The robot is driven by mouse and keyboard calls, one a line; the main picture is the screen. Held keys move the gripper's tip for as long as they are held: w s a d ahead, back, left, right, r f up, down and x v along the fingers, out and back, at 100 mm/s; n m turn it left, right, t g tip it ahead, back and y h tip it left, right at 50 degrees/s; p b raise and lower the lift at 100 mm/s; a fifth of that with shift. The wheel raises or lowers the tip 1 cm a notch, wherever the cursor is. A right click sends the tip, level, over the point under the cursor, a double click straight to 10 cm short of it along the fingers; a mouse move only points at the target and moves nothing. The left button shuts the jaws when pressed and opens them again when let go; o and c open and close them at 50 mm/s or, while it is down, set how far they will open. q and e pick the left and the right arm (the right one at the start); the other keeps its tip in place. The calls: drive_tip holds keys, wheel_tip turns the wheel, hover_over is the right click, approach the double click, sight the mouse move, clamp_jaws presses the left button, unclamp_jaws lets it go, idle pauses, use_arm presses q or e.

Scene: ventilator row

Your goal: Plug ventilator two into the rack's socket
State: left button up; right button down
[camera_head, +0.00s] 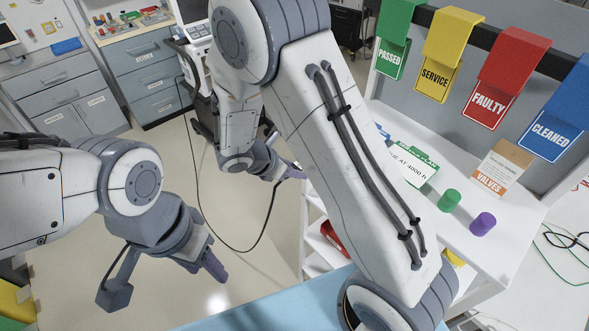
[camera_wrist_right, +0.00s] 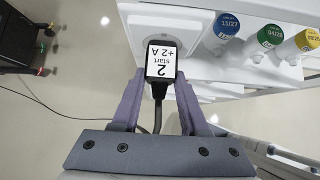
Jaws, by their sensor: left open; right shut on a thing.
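In the head view the right gripper (camera_head: 291,173) is beside the rack (camera_head: 312,235), and the plug is hard to make out. A dark cable (camera_head: 207,222) runs across the floor from a ventilator cart (camera_head: 196,62) toward this gripper. My left gripper (camera_head: 214,264) is open and empty, low at left.
Coloured hanging tags (camera_head: 500,75) and a shelf with a green cap (camera_head: 449,200) and a purple cap (camera_head: 482,223) are at the right. Grey cabinets (camera_head: 62,92) stand at the back left. Bare floor lies between.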

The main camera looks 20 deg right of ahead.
idle(0.4)
drive_tip(key=shift+c, duration=1.7)
unclamp_jaws()
drive_tip(key=b+v, duration=0.2)
drive_tip(key=v, duration=0.9)
drive_tip(key=s+a+f+m+g+y+b, duration=0.1)
drive_tip(key=s+a+f+m+y+b, duration=0.1)
drive_tip(key=s+m, duration=0.5)
drive_tip(key=s+a+f+m+g+y+b, duration=0.2)
drive_tip(key=s+a+m+y+b, duration=0.2)
drive_tip(key=s, duration=1)
drive_tip(key=a+m+y, duration=0.1)
drive_tip(key=m+y, duration=0.2)
drive_tip(key=shift+a+m+b, duration=0.15)
drive_tip(key=shift+m+b, duration=0.25)
